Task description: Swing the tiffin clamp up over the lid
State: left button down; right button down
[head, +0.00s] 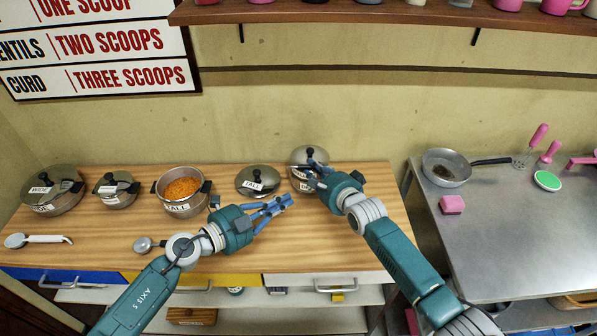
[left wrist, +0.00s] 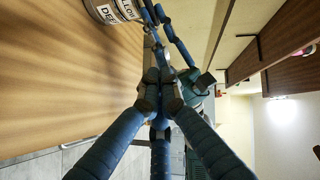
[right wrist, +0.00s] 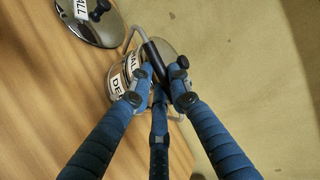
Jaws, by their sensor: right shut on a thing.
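The tiffin (head: 304,184) is a round steel pot with a domed lid (head: 303,155), at the right part of the wooden counter. In the right wrist view the tiffin (right wrist: 119,82) shows its labels, partly covered by my fingers. Its clamp (right wrist: 130,38) is a thin metal loop with a black grip (right wrist: 157,62). My right gripper (right wrist: 166,74) is shut on the clamp's black grip beside the lid; in the head view it (head: 314,172) is against the tiffin. My left gripper (head: 289,200) is empty in front of the tiffin, its fingers drawn together, apart from it.
An open pot of lentils (head: 184,207) and more lidded pots stand further left. A ladle (head: 146,245) lies near the counter's front. A metal table (head: 490,225) with a pan is at the right.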

pick_arm(q)
notch_tip(320, 180, up, 2)
jog(key=w+a+m, duration=0.1)
jog(key=w+a, duration=0.2)
jog(key=y, duration=0.1)
send_near(310, 167)
jog(key=shift+x, duration=2.5)
